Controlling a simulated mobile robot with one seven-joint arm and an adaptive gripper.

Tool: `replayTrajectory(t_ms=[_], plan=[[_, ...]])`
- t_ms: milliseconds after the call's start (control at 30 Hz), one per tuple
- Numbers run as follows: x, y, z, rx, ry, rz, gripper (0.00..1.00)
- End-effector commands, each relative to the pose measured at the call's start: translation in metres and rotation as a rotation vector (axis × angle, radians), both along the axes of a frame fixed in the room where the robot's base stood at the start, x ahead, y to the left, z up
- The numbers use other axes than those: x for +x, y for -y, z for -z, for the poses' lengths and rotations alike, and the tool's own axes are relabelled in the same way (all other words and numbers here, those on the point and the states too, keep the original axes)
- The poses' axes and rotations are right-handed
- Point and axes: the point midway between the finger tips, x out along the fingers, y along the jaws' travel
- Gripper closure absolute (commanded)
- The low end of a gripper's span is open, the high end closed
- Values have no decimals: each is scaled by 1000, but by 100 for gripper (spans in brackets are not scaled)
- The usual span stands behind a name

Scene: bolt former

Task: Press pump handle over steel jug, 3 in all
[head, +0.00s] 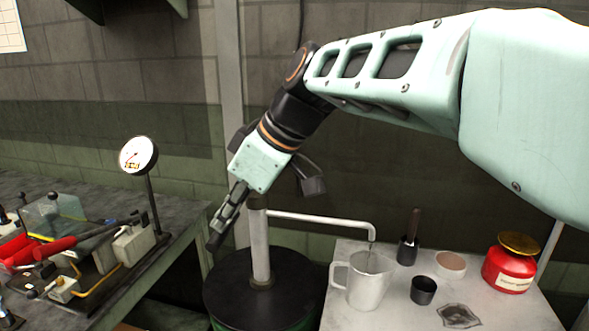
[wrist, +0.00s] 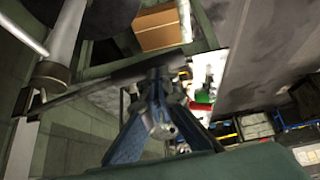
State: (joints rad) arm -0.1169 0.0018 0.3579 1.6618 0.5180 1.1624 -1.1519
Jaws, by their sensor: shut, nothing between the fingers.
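The pump's grey column (head: 260,245) stands on a dark drum (head: 265,296), and its spout (head: 330,219) reaches right over the steel jug (head: 368,280). A thin streak shows below the spout's end, above the jug's mouth; I cannot tell if it is liquid. My gripper (head: 216,238) is shut and empty, pointing down left of the column. In the wrist view the dark pump handle (wrist: 100,84) runs from the column across to the shut fingertips (wrist: 158,78). It looks close to them; contact is unclear. In the head view my gripper mostly hides the handle.
The jug shares a pale table with a black cup (head: 423,291), a round tin (head: 450,265), a dark brush-like tool (head: 409,240) and a red container (head: 510,267). A bench (head: 175,225) on the left holds a dial gauge (head: 138,155) and red-handled tools.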

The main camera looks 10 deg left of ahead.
Motion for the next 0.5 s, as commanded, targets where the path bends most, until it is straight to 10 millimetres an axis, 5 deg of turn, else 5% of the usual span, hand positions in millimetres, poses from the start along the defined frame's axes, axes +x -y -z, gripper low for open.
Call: replayTrajectory(t_ms=[500], plan=[[-3, -1, 22, -3, -10, -7, 100]])
